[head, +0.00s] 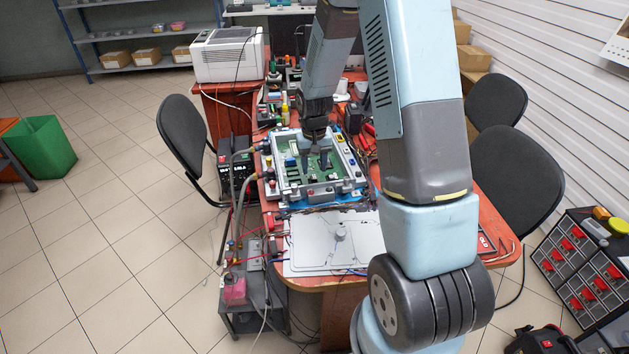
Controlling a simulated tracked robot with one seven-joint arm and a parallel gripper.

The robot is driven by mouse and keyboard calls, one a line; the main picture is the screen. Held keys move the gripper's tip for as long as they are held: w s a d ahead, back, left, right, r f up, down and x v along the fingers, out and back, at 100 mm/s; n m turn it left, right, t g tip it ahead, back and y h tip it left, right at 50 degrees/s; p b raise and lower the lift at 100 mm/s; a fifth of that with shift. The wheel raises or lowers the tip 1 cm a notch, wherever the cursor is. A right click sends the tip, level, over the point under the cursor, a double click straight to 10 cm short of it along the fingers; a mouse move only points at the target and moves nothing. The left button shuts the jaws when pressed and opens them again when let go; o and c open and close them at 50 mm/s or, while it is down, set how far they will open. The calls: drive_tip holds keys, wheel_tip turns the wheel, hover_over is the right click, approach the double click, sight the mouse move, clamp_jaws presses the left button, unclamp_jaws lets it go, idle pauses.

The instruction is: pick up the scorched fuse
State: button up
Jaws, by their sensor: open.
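My gripper (313,163) is open, pointing down over a green circuit board (284,167) inside a grey frame (297,191) on the table. Its two fingers are apart, one on each side of the board's middle. I cannot tell whether the fingertips touch the board. Small dark and light parts sit on the board, too small to tell apart. I cannot make out the scorched fuse; it may be one of these parts or be hidden by my gripper.
The orange-red table (310,300) is crowded. Hoses (237,178) run along the frame's left side. A pale flat panel (335,240) lies in front. Tools and bottles (284,108) stand behind. Black chairs (183,135) flank the table. The tiled floor at left is mostly clear.

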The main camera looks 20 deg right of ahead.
sight(313, 177)
drive_tip(key=shift+w+a+f, duration=0.1)
drive_tip(key=shift+f, duration=2.15)
drive_tip(key=shift+c, duration=0.2)
clamp_jaws()
